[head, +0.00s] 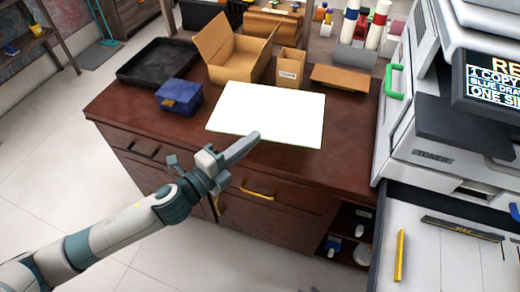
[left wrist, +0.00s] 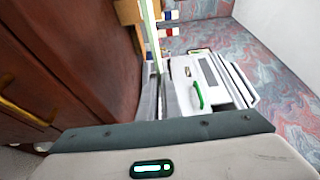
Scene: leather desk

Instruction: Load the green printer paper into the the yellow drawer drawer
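The printer paper (head: 268,108) is a white sheet or stack with a thin green edge, on the desk in the head view. Its edge shows in the left wrist view (left wrist: 151,30). My left gripper (head: 256,137) is at the paper's near edge. In the left wrist view its fingers (left wrist: 159,80) lie on either side of that edge; whether they press on it is unclear. At lower right in the head view, a pulled-out, pale printer drawer (head: 430,265) bears a yellow bar (head: 400,255) and shows no paper. My right gripper is out of view.
The desk (head: 345,170) has a yellow handle (head: 258,193) on its front. A blue box (head: 179,97), black tray (head: 155,62) and open carton (head: 232,55) stand behind and left of the paper. The printer (head: 430,110), with a green handle (head: 395,80), stands to the right.

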